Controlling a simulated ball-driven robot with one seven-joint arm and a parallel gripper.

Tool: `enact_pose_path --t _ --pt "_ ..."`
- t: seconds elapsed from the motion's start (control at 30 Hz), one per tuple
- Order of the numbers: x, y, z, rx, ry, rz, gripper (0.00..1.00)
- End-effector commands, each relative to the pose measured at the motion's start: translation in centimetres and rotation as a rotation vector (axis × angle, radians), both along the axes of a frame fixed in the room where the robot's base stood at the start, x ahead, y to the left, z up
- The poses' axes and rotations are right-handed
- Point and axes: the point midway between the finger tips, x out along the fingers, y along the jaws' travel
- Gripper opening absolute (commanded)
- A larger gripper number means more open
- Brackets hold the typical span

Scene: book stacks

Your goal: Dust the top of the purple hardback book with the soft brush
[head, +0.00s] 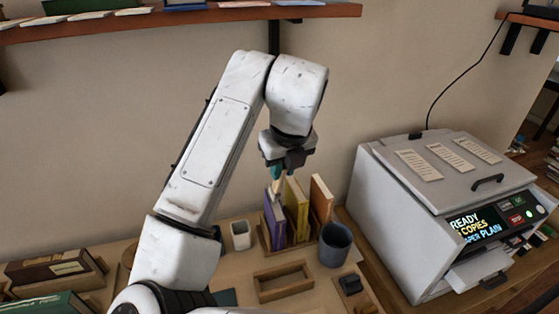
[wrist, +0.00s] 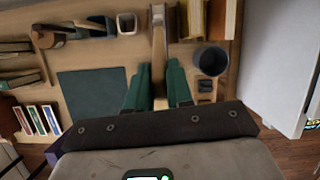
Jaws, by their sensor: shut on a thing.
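The purple hardback book (head: 273,222) stands upright at the left end of a short row in a wooden holder on the desk. A yellow book (head: 297,208) and an orange-brown book (head: 321,200) stand to its right. My gripper (head: 277,172) is above the purple book, pointing down, shut on the soft brush (head: 274,188). The brush's lower end is at the book's top; I cannot tell whether it touches. In the wrist view, the brush (wrist: 158,50) extends forward from between the green fingers (wrist: 157,92). The purple book is mostly hidden there.
A dark grey cup (head: 336,246) stands right of the books, and a small white cup (head: 240,235) stands left. An empty wooden tray (head: 287,292) lies in front. A copier (head: 395,235) bounds the right side. A wall shelf (head: 180,17) hangs above.

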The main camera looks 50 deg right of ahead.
Motion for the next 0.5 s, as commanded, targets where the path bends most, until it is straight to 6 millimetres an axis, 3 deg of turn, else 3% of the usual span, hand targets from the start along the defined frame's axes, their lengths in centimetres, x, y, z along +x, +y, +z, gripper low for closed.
enact_pose_path --t 0.5 --pt "-0.48 0.31 0.22 0.005 0.004 0.0 0.0"
